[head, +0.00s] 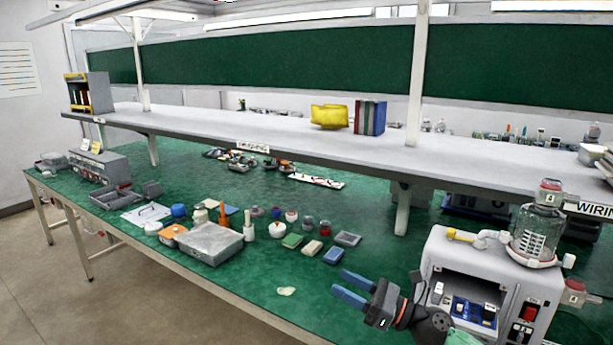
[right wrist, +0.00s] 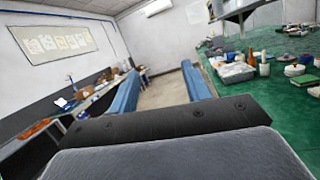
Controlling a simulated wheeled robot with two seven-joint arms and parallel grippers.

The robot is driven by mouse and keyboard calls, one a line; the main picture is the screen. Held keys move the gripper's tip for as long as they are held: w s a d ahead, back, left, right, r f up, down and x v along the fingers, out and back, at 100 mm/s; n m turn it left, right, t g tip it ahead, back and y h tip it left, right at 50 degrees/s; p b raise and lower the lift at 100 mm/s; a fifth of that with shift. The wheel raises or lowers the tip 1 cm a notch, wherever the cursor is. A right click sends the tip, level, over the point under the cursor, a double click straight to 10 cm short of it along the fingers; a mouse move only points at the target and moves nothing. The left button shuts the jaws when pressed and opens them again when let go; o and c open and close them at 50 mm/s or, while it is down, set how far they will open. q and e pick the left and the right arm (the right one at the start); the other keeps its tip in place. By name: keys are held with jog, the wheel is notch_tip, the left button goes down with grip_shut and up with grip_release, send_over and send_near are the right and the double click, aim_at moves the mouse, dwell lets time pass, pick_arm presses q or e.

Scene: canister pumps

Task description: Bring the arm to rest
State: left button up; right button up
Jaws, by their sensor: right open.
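My right gripper (head: 352,288) is at the lower right of the head view, above the front part of the green bench, with its blue fingers spread apart and pointing left. Nothing is between the fingers. In the right wrist view the same gripper (right wrist: 158,92) shows two blue fingers wide apart, with the room floor behind them. A canister pump (head: 470,280), a light grey box with a clear canister (head: 537,232) on top, stands just right of the gripper. My left gripper is not in view.
A grey shelf (head: 290,132) runs above the bench. The bench's front edge lies below the gripper. Open floor (head: 60,300) is at the left.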

jog(key=s+d+f+m+t+h, duration=0.2)
jog(key=d+f+m+h, duration=0.3)
jog(key=m, duration=0.7)
jog(key=s+d+f+m+t+h, duration=0.25)
jog(key=f+m+h, duration=0.5)
jog(key=m, duration=0.45)
jog(key=s+d+f+m+t+h, duration=0.2)
jog(key=d+f+m+h, duration=0.4)
jog(key=m, duration=0.5)
jog(key=s+a+f+m+g, duration=0.1)
jog(key=s+f+m+g, duration=0.6)
jog(key=s, duration=0.5)
jog(key=s+f+m+g, duration=0.3)
jog(key=s+f+g, duration=0.35)
jog(key=s, duration=0.65)
notch_tip(320, 180, down, 24)
jog(key=w+a, duration=0.2)
jog(key=s+f, duration=0.3)
jog(key=f, duration=0.7)
jog(key=s+a+f, duration=0.1)
jog(key=s+f, duration=0.3)
jog(key=f, duration=0.6)
jog(key=shift+f+g, duration=0.3)
jog(key=shift+s, duration=0.1)
